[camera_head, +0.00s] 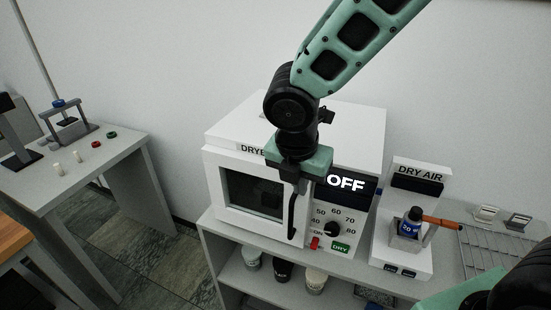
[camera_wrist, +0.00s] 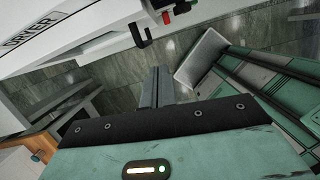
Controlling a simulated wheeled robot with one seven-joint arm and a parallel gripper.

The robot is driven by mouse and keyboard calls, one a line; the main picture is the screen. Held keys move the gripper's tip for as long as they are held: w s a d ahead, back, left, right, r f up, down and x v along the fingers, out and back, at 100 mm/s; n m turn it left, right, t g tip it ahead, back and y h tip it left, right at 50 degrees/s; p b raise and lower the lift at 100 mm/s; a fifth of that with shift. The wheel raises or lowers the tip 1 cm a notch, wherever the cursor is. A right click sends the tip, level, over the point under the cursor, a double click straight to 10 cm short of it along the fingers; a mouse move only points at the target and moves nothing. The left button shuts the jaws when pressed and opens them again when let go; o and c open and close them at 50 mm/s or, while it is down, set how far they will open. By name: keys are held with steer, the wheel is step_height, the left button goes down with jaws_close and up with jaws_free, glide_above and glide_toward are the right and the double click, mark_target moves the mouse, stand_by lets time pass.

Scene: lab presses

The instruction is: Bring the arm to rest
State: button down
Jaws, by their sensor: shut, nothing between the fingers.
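My arm reaches down from the top of the head view. My gripper (camera_head: 293,192) hangs in front of the white dryer (camera_head: 360,135), overlapping the upper part of its black door handle (camera_head: 292,222). In the wrist view my gripper's two grey fingers (camera_wrist: 157,78) are together, with nothing between them. There the black handle (camera_wrist: 141,34) shows beyond the fingertips, with a visible gap. The dryer's door looks shut, and its display (camera_head: 346,184) reads OFF. Part of the dryer's front is hidden behind my gripper.
The dryer stands on a grey shelf unit (camera_head: 230,238) with several jars on its lower shelf. To the right is a DRY AIR stand (camera_head: 418,190) holding a blue-labelled bottle (camera_head: 411,222) and an orange-handled tool (camera_head: 442,222). A side table (camera_head: 75,182) with a small press stands left.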

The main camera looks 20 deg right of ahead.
steer(key=s+a+f+m+g+y+b, duration=0.1)
steer(key=s+f+m+b, duration=0.2)
steer(key=s+m, duration=0.6)
steer(key=s+a+f+m+g+y+b, duration=0.1)
steer(key=s+a+f+m+b, duration=0.1)
steer(key=s+f+m+b, duration=0.2)
steer(key=shift+s+m+y+b, duration=0.3)
steer(key=shift+s+m+b, duration=1.55)
steer(key=shift+s+m, duration=1)
steer(key=shift+w+m, duration=0.35)
steer(key=shift+w, duration=0.05)
